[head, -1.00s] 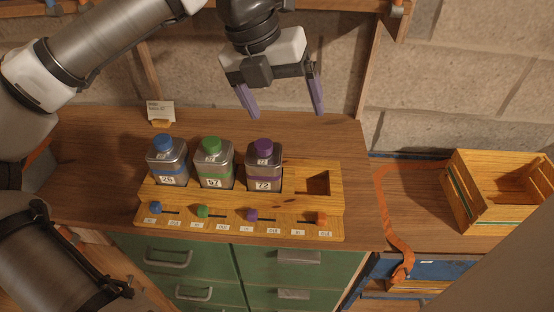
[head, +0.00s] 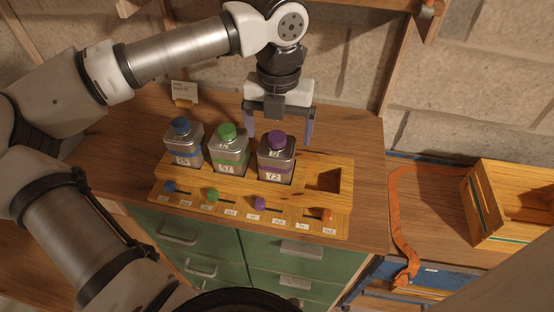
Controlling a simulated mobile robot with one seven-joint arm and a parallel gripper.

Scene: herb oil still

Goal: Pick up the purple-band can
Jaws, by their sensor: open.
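The purple-band can (head: 276,158) is a square metal can with a purple cap and a label reading 72. It stands upright in the third slot of the wooden rack (head: 215,187). The green-capped can (head: 229,150) and the blue-capped can (head: 183,143) stand in the slots to its left. My gripper (head: 279,133) is open and points down, with its purple fingers above and behind the purple-band can, one to each side of its cap in the picture. I cannot tell whether the fingers touch the can.
The rack's rightmost slot (head: 325,180) is empty. Colored knobs line the rack's front. A small card (head: 184,93) stands behind the blue can. A wooden crate (head: 482,205) and an orange strap (head: 402,220) are at the right. A stone wall stands behind.

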